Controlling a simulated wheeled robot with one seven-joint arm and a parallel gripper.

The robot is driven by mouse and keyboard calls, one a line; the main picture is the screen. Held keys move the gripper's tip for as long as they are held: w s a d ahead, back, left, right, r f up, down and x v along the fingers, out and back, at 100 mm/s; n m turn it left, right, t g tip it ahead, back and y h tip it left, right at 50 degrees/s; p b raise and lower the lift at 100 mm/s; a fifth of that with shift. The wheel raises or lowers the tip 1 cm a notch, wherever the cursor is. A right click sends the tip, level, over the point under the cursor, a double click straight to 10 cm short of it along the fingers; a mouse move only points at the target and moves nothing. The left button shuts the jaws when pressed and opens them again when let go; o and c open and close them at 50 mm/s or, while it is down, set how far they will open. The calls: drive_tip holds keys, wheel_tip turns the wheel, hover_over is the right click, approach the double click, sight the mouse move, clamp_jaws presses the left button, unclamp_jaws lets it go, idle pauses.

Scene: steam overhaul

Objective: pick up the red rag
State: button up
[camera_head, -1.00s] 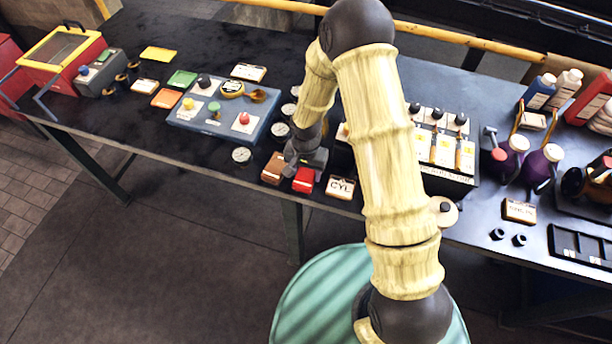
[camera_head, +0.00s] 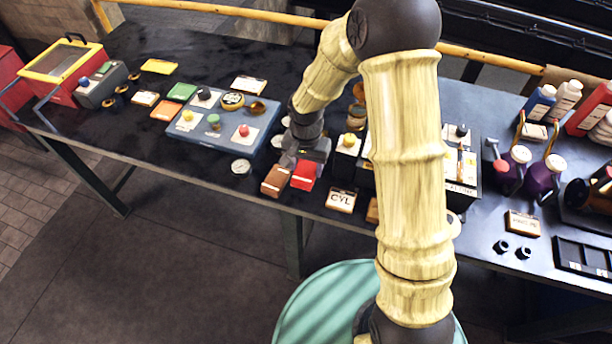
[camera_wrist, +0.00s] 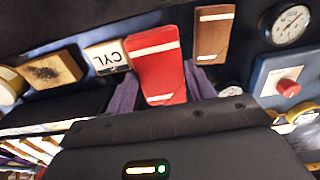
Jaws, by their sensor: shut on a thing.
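The red rag (camera_head: 304,175) is a flat folded block with a white stripe. It is at the front edge of the dark table, beside a brown one. My gripper (camera_head: 306,158) is shut on it from above and seems to hold it a little above the table. In the wrist view the red rag (camera_wrist: 158,65) sits between the two purple-grey fingers of my gripper (camera_wrist: 162,92).
The brown folded rag (camera_head: 276,180) lies close on the left. The CYL block (camera_head: 342,200) lies on the right. A white gauge (camera_head: 241,166) and a blue panel with knobs (camera_head: 215,150) are to the left. A dark case (camera_head: 462,192) stands to the right.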

drive_tip(key=shift+r, duration=0.75)
